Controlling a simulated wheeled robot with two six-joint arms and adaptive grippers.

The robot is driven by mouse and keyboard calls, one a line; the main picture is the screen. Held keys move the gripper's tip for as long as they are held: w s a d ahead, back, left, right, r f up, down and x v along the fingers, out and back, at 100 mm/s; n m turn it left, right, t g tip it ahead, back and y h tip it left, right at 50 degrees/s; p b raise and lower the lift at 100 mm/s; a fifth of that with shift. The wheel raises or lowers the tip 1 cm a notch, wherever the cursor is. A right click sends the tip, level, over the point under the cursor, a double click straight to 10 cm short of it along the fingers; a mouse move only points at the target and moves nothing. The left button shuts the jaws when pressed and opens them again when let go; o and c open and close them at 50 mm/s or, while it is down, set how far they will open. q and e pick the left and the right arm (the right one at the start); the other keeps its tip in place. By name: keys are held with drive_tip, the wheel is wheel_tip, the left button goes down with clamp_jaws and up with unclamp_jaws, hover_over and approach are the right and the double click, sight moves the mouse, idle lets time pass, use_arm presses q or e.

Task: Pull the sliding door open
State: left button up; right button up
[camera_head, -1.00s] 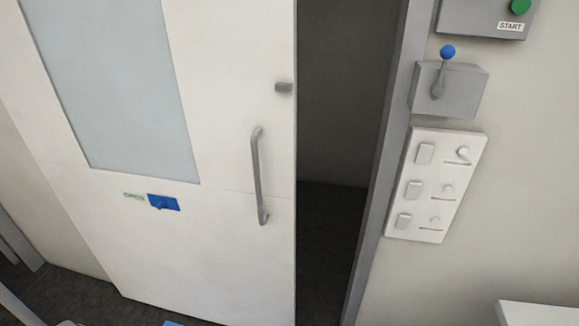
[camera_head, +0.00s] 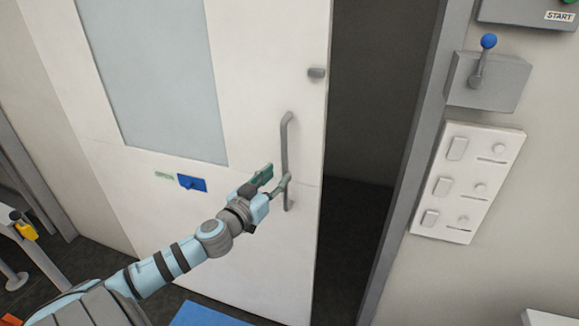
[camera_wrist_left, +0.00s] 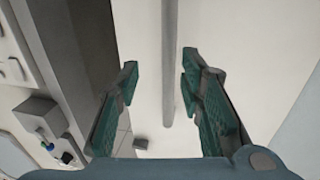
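The white sliding door (camera_head: 265,245) has a tall window and stands partly open, with a dark gap at its right side. Its grey vertical bar handle (camera_head: 285,140) is near the door's right edge. My left gripper (camera_head: 275,176) is at the lower part of the handle. In the left wrist view its two green-padded fingers (camera_wrist_left: 156,90) are spread apart. The handle bar (camera_wrist_left: 169,65) shows between them, nearer the right finger; I cannot tell whether they touch. My right gripper is not in view.
Right of the dark opening (camera_head: 370,130) are the grey door frame (camera_head: 412,150), a lever box with a blue knob (camera_head: 488,80) and a white switch panel (camera_head: 467,180). A yellow object (camera_head: 27,230) is at far left.

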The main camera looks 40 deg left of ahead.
sight(283, 165)
use_arm(q)
drive_tip(key=w+p, duration=0.1)
drive_tip(key=w, duration=0.1)
drive_tip(key=w+a+p, duration=0.1)
drive_tip(key=w+p, duration=0.1)
drive_tip(key=w, duration=0.1)
drive_tip(key=shift+w+a+r, duration=0.3)
drive_tip(key=shift+r, duration=0.05)
drive_tip(key=shift+w+a, duration=0.2)
drive_tip(key=shift+w, duration=0.05)
drive_tip(key=shift+f, duration=0.2)
drive_tip(key=shift+c, duration=0.5)
drive_tip(key=shift+w, duration=0.1)
clamp_jaws()
